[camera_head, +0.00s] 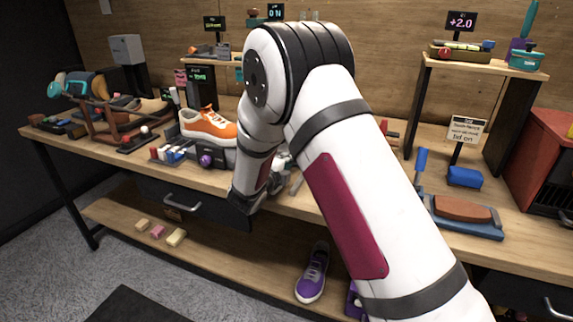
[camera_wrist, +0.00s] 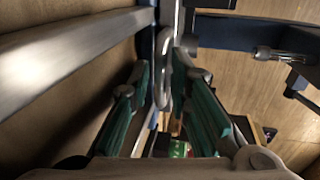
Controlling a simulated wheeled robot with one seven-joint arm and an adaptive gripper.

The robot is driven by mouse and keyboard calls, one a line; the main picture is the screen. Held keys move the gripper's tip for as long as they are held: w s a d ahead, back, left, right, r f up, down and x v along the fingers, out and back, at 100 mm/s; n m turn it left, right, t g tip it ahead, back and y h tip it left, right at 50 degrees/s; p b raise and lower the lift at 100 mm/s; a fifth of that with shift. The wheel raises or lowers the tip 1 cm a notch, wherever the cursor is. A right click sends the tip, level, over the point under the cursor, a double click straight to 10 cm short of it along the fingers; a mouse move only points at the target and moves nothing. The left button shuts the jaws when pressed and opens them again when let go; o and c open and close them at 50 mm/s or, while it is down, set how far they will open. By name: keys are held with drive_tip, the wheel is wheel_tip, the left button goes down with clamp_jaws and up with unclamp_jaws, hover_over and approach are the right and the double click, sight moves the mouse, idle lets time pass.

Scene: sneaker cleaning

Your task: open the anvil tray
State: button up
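No label lets me tell for sure which part is the anvil tray. A dark drawer (camera_head: 215,209) with a curved metal handle (camera_head: 182,206) is under the bench's front edge, left of my forearm. My gripper (camera_wrist: 164,75) has its two teal fingers apart, one on each side of a metal loop handle (camera_wrist: 164,55) in the wrist view. I cannot tell whether the fingers touch it. In the head view my arm hides the fingertips. The dark front behind the handle is only partly visible.
A lower shelf (camera_head: 215,259) carries a purple sneaker (camera_head: 313,272) and several small blocks. A red cabinet (camera_head: 545,165) stands at right.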

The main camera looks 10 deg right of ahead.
clamp_jaws()
drive_tip(key=f+p+v, duration=0.1)
drive_tip(key=v, duration=0.3)
drive_tip(key=f+p+v, duration=0.1)
drive_tip(key=p+v, duration=0.1)
drive_tip(key=v, duration=0.2)
drive_tip(key=p+v, duration=0.1)
drive_tip(key=v, duration=0.3)
drive_tip(key=shift+s+a+f, duration=0.15)
drive_tip(key=shift+s+f, duration=0.15)
drive_tip(key=shift+f, duration=0.1)
unclamp_jaws()
drive_tip(key=v, duration=1.2)
